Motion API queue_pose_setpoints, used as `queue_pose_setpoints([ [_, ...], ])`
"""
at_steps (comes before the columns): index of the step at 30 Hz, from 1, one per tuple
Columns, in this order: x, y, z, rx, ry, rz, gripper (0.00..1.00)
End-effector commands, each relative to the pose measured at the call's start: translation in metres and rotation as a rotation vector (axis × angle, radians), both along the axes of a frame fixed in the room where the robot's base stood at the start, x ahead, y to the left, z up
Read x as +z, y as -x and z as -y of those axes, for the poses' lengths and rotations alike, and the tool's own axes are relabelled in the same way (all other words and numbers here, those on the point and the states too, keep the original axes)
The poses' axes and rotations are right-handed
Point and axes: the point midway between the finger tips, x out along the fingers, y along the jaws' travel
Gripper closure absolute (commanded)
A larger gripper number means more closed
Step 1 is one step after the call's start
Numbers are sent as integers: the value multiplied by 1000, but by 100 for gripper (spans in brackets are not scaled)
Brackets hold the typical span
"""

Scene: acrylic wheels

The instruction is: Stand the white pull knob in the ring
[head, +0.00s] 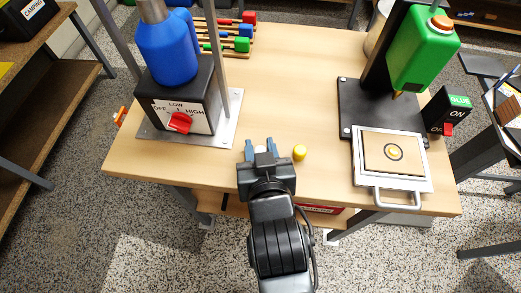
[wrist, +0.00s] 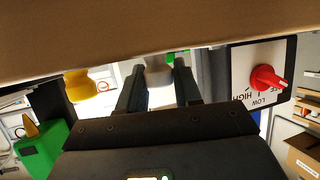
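The white pull knob (head: 261,149) stands near the table's front edge. In the wrist view the knob (wrist: 158,70) shows between the fingertips, with its lower part hidden by my gripper. My gripper (head: 260,148) is open, its fingers on either side of the knob; narrow gaps seem to show beside it. The fingers also show in the wrist view (wrist: 159,72). The dark ring (head: 402,153) lies on a tan board in a white-framed tray at the right, with a yellow spot inside it. The ring is well to the right of my gripper.
A yellow knob (head: 299,152) stands just right of my gripper; it also shows in the wrist view (wrist: 80,86). A green glue bottle (head: 424,55) hangs above a black base (head: 365,105) behind the tray (head: 430,172). A blue-bottle heater stand (head: 232,112) is at the left.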

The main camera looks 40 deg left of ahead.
Motion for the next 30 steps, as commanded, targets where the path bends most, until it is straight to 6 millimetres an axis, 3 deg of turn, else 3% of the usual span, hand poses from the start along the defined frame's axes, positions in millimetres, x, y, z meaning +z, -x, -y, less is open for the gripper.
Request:
queue_pose_setpoints([
  [9,0,0,0,0,0,0,97],
  [20,5,0,0,0,0,0,97],
  [28,45,-1,0,-1,-5,4,97],
  [30,50,-2,19,-5,-2,-1,97],
])
